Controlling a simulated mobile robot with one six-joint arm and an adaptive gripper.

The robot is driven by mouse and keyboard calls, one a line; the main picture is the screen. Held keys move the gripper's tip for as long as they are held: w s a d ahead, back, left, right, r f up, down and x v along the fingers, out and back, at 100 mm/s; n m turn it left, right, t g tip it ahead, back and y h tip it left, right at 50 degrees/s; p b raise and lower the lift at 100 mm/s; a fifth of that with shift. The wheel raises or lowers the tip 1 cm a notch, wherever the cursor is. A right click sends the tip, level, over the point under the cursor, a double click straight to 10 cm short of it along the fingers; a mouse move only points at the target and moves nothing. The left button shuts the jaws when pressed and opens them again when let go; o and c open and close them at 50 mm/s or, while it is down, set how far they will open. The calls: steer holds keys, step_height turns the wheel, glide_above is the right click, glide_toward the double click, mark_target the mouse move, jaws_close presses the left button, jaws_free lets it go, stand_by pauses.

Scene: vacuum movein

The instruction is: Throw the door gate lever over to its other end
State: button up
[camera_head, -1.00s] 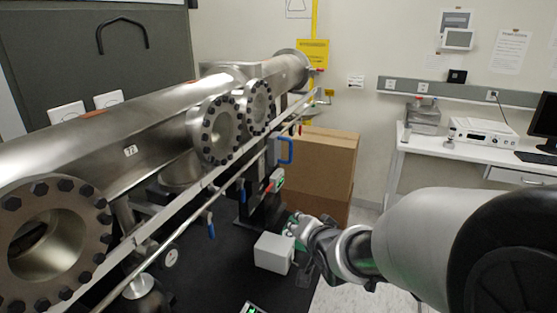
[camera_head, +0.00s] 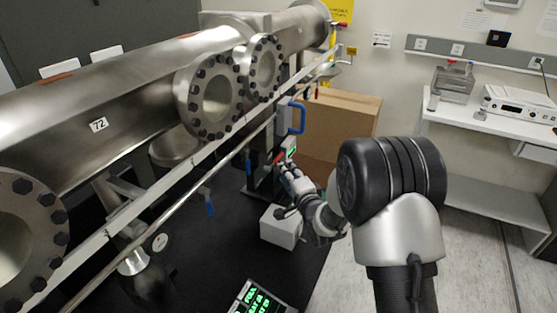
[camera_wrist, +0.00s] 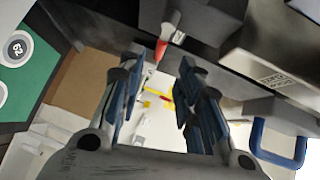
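A lever with a red grip (camera_head: 279,157) stands out from the dark block under the long steel tube; I take it for the door gate lever. In the wrist view its red tip (camera_wrist: 162,48) lies just beyond my fingertips, near the line between them. My gripper (camera_head: 287,170) is close to it in the head view. In the wrist view my gripper (camera_wrist: 158,68) has its two fingers apart with nothing held between them. Whether a finger touches the lever cannot be told.
A blue U-shaped handle (camera_head: 298,118) is just above my gripper, also at right in the wrist view (camera_wrist: 279,145). A grey box (camera_head: 281,227) sits below. A long rail (camera_head: 185,182) runs along the tube. Cardboard boxes (camera_head: 340,120) stand behind.

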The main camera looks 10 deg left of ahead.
mark_target(278, 157)
steer(key=b+x, duration=0.1)
steer(key=x, duration=0.9)
steer(key=shift+w, duration=0.3)
steer(key=shift+c, duration=0.2)
jaws_close()
